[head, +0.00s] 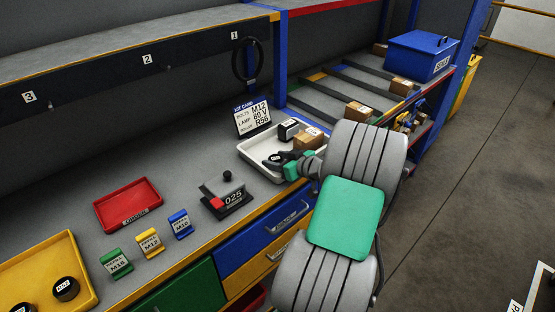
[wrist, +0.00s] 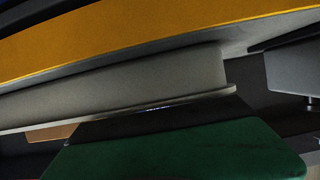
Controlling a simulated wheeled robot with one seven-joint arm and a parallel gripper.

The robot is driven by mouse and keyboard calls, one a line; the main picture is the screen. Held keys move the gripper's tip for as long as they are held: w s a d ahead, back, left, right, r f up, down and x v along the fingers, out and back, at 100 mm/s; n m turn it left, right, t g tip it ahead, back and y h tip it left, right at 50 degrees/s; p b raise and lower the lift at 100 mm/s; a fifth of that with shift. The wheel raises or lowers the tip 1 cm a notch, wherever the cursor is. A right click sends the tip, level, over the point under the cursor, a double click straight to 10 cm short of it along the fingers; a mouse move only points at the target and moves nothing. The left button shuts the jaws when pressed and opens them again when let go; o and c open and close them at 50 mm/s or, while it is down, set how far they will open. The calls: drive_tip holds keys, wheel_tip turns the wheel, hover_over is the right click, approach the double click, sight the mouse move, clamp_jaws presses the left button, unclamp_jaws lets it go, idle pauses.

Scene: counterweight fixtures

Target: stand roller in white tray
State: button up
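The white tray (head: 254,163) sits on the grey bench, beyond the drawers. Its far part holds a black box with a white label (head: 288,129) and a brown box (head: 308,139). My gripper (head: 281,161) is low over or inside the tray's near right part, partly hidden by my arm. A dark round piece with a pale mark (head: 275,158) shows at its fingers. It may be the roller, but I cannot tell whether it is held, or whether it stands or lies. The wrist view shows no clear fingertips or roller.
The kit card (head: 252,117) stands behind the tray, listing roller R56. A scale reading 025 (head: 228,196), a red tray (head: 128,204) and a yellow tray (head: 82,262) with dark round pieces are on the left. A blue box (head: 420,55) stands at back right.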

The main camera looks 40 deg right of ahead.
drive_tip(key=shift+o, duration=1.2)
drive_tip(key=shift+r, duration=0.15)
drive_tip(key=b+v, duration=0.2)
drive_tip(key=v, duration=1)
